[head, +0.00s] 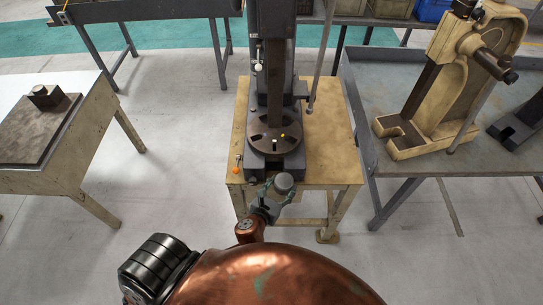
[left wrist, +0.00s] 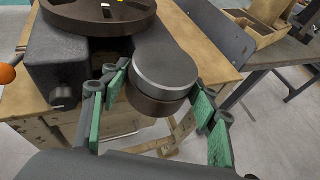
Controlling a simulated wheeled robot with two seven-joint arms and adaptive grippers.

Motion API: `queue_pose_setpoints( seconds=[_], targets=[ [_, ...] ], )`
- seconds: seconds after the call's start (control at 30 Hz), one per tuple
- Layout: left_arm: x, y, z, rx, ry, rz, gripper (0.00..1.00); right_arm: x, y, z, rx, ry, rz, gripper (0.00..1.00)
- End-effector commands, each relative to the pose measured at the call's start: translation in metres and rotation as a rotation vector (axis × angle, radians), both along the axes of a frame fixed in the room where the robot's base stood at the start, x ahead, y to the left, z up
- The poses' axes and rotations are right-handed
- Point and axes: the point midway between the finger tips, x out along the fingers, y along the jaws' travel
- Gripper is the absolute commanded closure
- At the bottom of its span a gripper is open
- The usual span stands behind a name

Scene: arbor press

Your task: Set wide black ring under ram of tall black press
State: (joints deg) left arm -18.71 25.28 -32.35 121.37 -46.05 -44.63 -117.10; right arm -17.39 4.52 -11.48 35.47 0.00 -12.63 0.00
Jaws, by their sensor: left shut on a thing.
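The tall black press (head: 256,160) stands on a wooden-topped table. Its dark vertical ram (head: 275,85) comes down over a round slotted plate (head: 262,146), which also shows in the left wrist view (left wrist: 90,22). My left gripper (head: 275,190) is in front of the press base, near the table's front edge. Its green-padded fingers are shut on a squat dark round piece with a grey top (left wrist: 165,75). This may be the wide black ring; no hole shows from here. The piece is in front of the plate, not under the ram. My right gripper is not in view.
A lever rod (head: 322,55) hangs right of the ram. An orange knob (head: 236,170) sits at the table's left front. A beige press (head: 435,90) stands on the grey bench at right. A separate table (head: 80,150) is at left. Bare tabletop (head: 330,135) lies right of the press.

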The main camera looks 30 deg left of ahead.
Motion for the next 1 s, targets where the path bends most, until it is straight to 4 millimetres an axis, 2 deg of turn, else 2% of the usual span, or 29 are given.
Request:
queue_pose_setpoints(
  seconds=[0.03,0.2,0.5,0.7,1.0],
  targets=[
    [0.007,0.007,0.015,0.002,-0.006,0.011,0.87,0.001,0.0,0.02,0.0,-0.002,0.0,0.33],
    [0.027,0.029,0.025,0.0,-0.002,0.049,0.87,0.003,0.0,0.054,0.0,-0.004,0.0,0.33],
    [0.051,0.062,0.035,-0.013,0.008,0.102,0.87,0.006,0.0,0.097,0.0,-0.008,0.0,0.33],
    [0.056,0.072,0.035,-0.02,0.012,0.116,0.87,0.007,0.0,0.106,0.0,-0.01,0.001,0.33],
    [0.069,0.08,0.034,-0.018,0.01,0.118,0.87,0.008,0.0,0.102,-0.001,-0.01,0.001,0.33]
  ],
)
